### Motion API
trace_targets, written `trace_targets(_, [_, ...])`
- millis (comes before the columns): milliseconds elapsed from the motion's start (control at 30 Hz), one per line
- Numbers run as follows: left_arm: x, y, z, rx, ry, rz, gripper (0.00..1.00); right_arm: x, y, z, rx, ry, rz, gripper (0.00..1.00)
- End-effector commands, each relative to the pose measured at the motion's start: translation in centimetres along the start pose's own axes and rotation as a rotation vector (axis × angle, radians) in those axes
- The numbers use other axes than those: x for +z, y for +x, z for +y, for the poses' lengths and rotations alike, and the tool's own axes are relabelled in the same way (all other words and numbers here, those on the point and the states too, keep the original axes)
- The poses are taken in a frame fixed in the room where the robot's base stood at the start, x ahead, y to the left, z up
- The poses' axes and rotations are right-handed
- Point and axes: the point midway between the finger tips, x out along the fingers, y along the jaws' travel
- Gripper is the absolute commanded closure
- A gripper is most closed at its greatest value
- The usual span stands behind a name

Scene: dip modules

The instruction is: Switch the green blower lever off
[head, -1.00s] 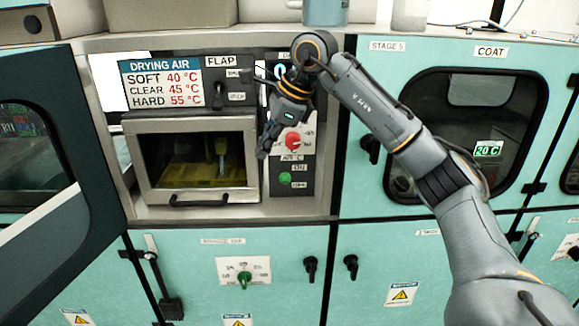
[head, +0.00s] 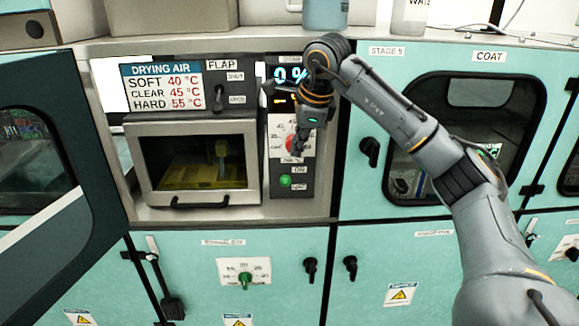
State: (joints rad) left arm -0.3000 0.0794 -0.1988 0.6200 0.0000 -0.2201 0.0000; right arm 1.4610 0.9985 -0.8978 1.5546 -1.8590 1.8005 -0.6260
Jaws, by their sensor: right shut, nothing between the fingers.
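The green blower lever (head: 285,181) is on the dark control panel, between a label reading ON above it and a partly legible label below it. My right gripper (head: 297,152) is shut and empty, pointing down in front of the red temperature knob (head: 289,143), which it partly covers. The gripper's tip is above the green lever and a little to its right. I cannot tell whether the tip touches the panel. The left gripper is not in view.
A drying window with a dark handle (head: 200,203) is left of the panel. The FLAP switch (head: 218,98) is above it. A display (head: 290,75) reads 0 %. A green knob (head: 244,279) is on the lower cabinet. An open door (head: 75,180) stands at left.

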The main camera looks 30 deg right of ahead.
Motion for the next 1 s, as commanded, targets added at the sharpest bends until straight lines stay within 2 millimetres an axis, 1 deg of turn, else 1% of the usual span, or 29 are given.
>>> trace_targets(33, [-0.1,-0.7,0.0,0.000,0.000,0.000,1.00,0.0,0.9,0.0,0.005,0.000,0.004,1.00])
trace_targets(200, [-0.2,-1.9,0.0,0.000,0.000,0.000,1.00,0.0,4.5,0.0,0.005,0.000,0.003,1.00])
trace_targets(300, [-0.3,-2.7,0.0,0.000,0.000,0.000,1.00,0.0,6.0,-0.1,0.003,0.000,0.002,1.00])
trace_targets(433, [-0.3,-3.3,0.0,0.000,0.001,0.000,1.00,0.0,7.6,0.0,0.003,-0.001,0.000,1.00])
trace_targets(600, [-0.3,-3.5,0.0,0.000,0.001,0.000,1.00,0.0,8.6,0.0,0.000,-0.001,-0.001,1.00])
trace_targets(1000, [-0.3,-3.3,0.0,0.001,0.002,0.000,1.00,0.0,8.8,0.1,-0.004,-0.001,-0.001,1.00])
